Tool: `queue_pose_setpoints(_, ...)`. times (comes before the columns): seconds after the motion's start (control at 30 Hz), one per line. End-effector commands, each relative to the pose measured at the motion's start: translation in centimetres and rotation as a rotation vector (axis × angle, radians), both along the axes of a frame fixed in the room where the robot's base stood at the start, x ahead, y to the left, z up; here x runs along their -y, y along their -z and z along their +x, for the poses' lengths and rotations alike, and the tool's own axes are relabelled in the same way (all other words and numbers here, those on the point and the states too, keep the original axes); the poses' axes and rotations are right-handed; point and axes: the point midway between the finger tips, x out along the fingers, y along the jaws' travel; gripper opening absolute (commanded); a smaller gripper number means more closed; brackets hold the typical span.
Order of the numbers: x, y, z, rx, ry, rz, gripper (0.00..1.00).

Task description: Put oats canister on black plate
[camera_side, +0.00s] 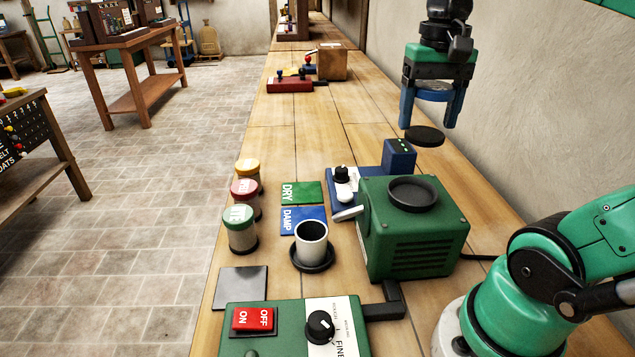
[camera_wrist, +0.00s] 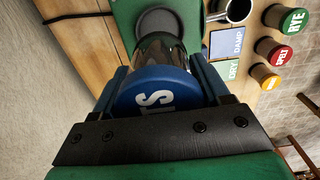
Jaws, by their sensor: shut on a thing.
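My gripper (camera_side: 430,112) is shut on the oats canister and holds it in the air, above and beyond the green grinder. In the wrist view the canister (camera_wrist: 158,95) shows its blue lid, with the letters "TS" readable, between the fingers, and its clear glass body below. In the side view its dark round base (camera_side: 425,136) hangs below the fingers, apart from the bench. The black plate (camera_side: 241,284) is a flat dark square on the bench's left edge at the front. It is bare, far from my gripper.
The green grinder (camera_side: 413,236) with a black hopper stands between gripper and plate. A cup (camera_side: 311,242) on a dark saucer, DRY (camera_side: 297,193) and DAMP (camera_side: 303,220) mats, and three lidded canisters (camera_side: 241,227) sit left. A switch box (camera_side: 290,328) is in front.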

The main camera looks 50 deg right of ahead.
Motion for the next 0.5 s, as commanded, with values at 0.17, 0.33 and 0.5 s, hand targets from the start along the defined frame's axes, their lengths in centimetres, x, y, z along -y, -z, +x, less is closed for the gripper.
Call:
queue_pose_setpoints(0.17,0.0,-4.9,0.0,0.0,0.0,0.0,0.03)
queue_pose_setpoints(0.33,0.0,-8.1,0.0,0.0,0.0,0.0,0.03)
queue_pose_setpoints(0.5,0.0,-9.7,0.1,0.0,-0.003,0.0,0.03)
